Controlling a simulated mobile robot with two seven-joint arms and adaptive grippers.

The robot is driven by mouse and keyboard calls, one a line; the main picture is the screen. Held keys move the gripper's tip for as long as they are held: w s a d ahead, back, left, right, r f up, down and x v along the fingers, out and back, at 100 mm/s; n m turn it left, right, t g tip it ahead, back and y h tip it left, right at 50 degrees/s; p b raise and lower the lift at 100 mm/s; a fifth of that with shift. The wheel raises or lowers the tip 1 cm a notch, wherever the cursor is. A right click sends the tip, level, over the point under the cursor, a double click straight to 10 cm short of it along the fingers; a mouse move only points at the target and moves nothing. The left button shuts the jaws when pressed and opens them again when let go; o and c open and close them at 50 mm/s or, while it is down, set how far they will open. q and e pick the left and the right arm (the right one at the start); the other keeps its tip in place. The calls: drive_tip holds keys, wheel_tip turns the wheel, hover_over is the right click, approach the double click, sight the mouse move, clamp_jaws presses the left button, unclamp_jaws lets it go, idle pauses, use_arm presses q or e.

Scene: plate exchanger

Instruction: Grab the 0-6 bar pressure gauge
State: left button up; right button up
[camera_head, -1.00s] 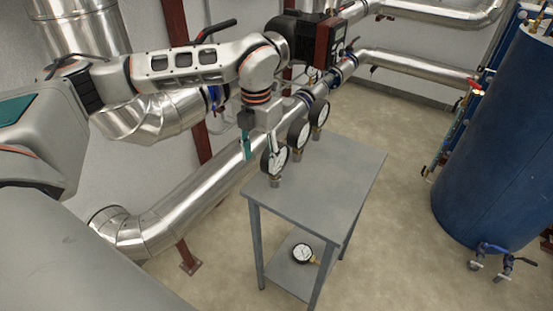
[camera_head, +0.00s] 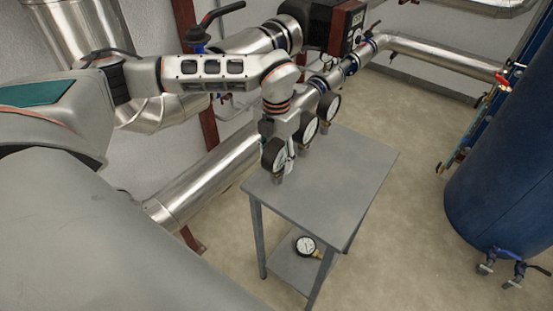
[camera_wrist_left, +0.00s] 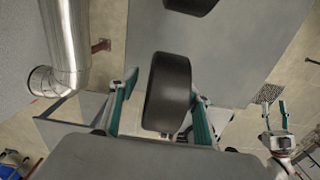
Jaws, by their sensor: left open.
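Three round pressure gauges with white dials and black rims stand upright in a row on the grey table (camera_head: 345,165): a near one (camera_head: 274,154), a middle one (camera_head: 306,130) and a far one (camera_head: 329,106). A fourth gauge (camera_head: 306,246) lies on the lower shelf. The dial numbers are too small to read. My left gripper (camera_wrist_left: 163,87) is open, with its teal fingers on either side of a dark gauge (camera_wrist_left: 167,92) in the left wrist view; contact cannot be told. My right gripper (camera_wrist_left: 274,107) is open and empty, away from the table.
Silver pipes (camera_head: 205,180) run behind and left of the table. A blue tank (camera_head: 500,180) stands at the right. The table's front and right part is clear. Another gauge (camera_wrist_left: 191,4) shows at the top of the left wrist view.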

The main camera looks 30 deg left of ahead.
use_arm(q)
drive_tip(key=shift+f, duration=0.6)
clamp_jaws()
drive_tip(key=shift+r, duration=0.15)
